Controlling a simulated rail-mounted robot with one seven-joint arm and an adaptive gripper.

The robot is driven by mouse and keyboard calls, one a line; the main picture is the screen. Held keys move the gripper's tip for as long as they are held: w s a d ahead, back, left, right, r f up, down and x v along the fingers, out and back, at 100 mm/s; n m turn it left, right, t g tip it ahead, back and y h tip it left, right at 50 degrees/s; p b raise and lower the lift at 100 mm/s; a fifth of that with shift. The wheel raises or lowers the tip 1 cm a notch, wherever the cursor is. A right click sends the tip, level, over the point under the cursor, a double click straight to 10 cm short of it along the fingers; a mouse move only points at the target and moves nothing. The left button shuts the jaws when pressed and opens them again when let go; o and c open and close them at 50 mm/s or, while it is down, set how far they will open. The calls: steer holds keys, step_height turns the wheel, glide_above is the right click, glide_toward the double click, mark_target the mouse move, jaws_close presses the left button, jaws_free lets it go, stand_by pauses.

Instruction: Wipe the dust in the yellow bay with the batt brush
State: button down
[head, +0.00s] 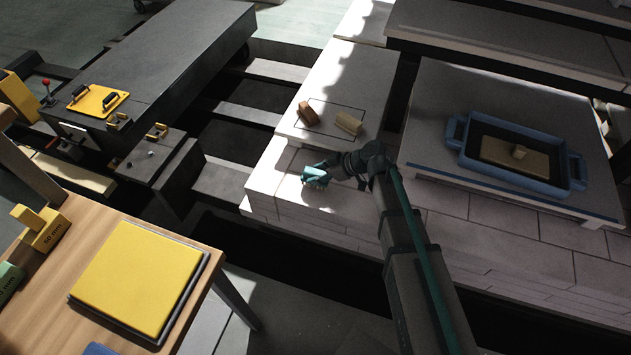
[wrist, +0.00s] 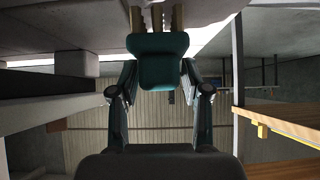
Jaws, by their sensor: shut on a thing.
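My gripper (head: 327,170) is over the near left part of the pale kiln car deck (head: 350,205) in the head view. It is shut on the teal batt brush (head: 314,175). In the wrist view, my gripper's fingers (wrist: 160,75) close on both sides of the brush (wrist: 160,58), and its tan bristles (wrist: 158,17) point away from me towards a pale surface. I cannot tell whether the bristles touch it. I cannot make out dust or a bay marked yellow on the deck; sunlight and shadow fall across it.
Behind the brush, a brown block (head: 307,113) and a tan block (head: 348,123) lie by a thin dark outline. A blue tray (head: 470,164) stands at right. A yellow pad (head: 138,275) lies on the wooden table (head: 50,300). Dark gaps lie left of the deck.

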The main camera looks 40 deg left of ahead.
mark_target(308, 169)
steer(key=shift+r+p, duration=0.3)
steer(key=shift+r, duration=1.5)
